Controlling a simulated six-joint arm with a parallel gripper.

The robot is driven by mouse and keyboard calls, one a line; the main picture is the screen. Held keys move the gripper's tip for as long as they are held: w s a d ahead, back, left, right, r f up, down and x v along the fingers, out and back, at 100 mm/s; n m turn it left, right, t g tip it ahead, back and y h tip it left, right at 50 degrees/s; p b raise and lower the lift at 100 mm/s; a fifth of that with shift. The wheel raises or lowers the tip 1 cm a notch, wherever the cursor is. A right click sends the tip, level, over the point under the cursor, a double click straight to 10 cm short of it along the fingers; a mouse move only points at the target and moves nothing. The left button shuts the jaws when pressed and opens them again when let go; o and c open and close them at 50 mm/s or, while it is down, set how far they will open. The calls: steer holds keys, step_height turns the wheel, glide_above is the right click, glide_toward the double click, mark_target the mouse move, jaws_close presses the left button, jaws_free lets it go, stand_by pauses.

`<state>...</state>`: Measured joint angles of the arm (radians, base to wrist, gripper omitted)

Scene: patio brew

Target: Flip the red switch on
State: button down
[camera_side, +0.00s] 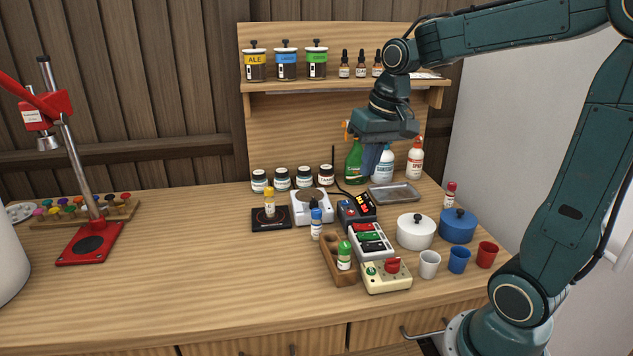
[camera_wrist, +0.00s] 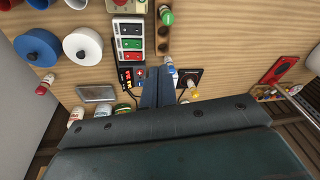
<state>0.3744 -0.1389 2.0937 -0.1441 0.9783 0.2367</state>
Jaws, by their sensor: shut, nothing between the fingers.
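A white switch box (camera_side: 381,254) with a row of coloured rocker switches stands in the middle of the bench. I cannot tell which way the red switch is tilted. My gripper (camera_side: 371,170) is shut and empty, pointing down above the back of the bench, behind and well above the box. Its fingers also show in the wrist view (camera_wrist: 158,78), apart from the box.
A cream box (camera_side: 388,285) with a red knob sits in front of the switches. A wooden rack (camera_side: 340,268) is left of them; a white pot (camera_side: 415,232) and blue pot (camera_side: 457,227) are right. Spray bottles (camera_side: 353,162) stand near my gripper.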

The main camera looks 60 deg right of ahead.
mark_target(357, 226)
steer(key=w+d+f+m+g+y, duration=0.1)
steer(key=w+d+f+m, duration=0.2)
steer(key=d, duration=0.7)
step_height(357, 226, down, 3)
steer(key=shift+w+d+r, duration=0.1)
steer(key=shift+w+d, duration=0.2)
steer(key=shift+w, duration=0.65)
steer(key=f, duration=0.9)
steer(key=w+a+f, duration=0.1)
steer(key=f, duration=0.4)
steer(key=shift+w+a, duration=0.1)
steer(key=shift+f, duration=0.1)
steer(key=shift+a+f, duration=0.1)
steer(key=shift+f, duration=0.05)
